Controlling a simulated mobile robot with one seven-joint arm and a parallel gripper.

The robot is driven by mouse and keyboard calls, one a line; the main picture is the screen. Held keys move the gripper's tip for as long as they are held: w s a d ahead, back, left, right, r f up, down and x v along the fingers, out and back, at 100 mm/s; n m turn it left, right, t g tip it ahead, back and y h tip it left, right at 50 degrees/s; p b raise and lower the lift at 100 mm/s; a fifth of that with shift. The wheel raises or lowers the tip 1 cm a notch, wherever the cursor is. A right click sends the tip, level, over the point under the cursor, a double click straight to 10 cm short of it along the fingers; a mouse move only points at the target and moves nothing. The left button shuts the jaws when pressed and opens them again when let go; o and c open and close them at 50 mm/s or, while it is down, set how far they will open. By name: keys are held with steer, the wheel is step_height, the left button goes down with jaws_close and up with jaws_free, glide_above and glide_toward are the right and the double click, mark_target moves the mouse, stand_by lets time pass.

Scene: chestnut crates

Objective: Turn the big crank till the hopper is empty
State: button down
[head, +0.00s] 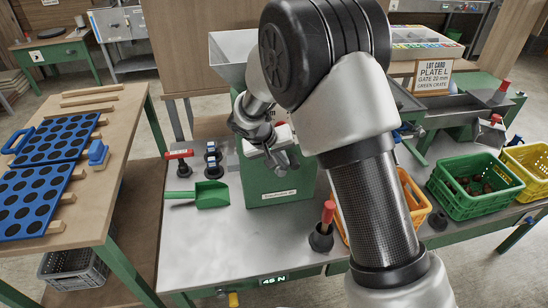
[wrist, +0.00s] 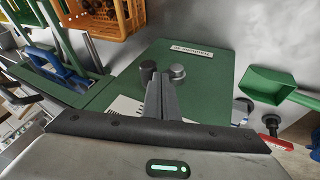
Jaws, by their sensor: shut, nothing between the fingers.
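The grey hopper (head: 232,47) stands on top of the green machine (head: 268,187), largely hidden behind my arm, so its contents cannot be seen. My gripper (head: 284,161) is in front of the machine's green body, which fills the middle of the wrist view (wrist: 215,75). In the wrist view my gripper (wrist: 163,84) is shut and empty. A dark round knob (wrist: 148,68) and a grey round knob (wrist: 177,70) show just beyond the fingertips; whether they belong to the big crank, or touch the fingers, I cannot tell.
A green scoop (head: 209,194) and a red-handled tool (head: 179,155) lie left of the machine. A red-handled plunger-like tool (head: 322,236) stands at the bench front. Green (head: 476,207), yellow (head: 525,184) and orange (head: 412,216) crates are right. A lot card (head: 433,77) reads Plate L, gate 22 mm, green crate.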

mark_target(295, 161)
steer(key=shift+d, duration=0.25)
steer(key=shift+d+y+p, duration=0.2)
steer(key=shift+y+p, duration=0.1)
steer(key=shift+p, duration=0.05)
steer(key=shift+w+d, duration=0.1)
steer(key=shift+d, duration=0.05)
steer(key=p, duration=0.1)
steer(key=d+y+p, duration=0.2)
steer(key=shift+w+d+r+m+g+p, duration=0.2)
steer(key=shift+w+m+g+p, duration=0.1)
steer(key=shift+g, duration=0.1)
steer(key=w+d+f+m+g+y+b, duration=0.1)
steer(key=w+d+f+y, duration=0.1)
steer(key=d+f+y, duration=0.4)
steer(key=shift+d+f+g+y, duration=0.4)
steer(key=shift+f+y, duration=0.3)
steer(key=shift+f, duration=0.7)
